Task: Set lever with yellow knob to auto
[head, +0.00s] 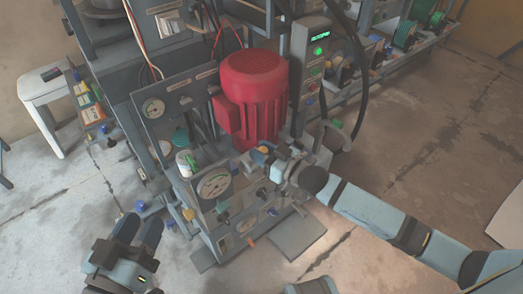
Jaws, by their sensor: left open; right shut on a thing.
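The lever with the yellow knob (263,150) is small in view on the front of the machine, just below the red motor. My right gripper (268,157) reaches in from the right and is shut on it; the fingers and wrist hide most of the lever. The lever's position marks cannot be read. My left gripper (140,228) is open and empty at the lower left, above the floor and apart from the machine.
The red motor (255,95) stands just behind my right gripper. Pressure gauges (213,184) sit on the panel to its left. A control box (310,70) with lit buttons rises at the back. A white stool (48,85) stands at the left. Floor at the right is clear.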

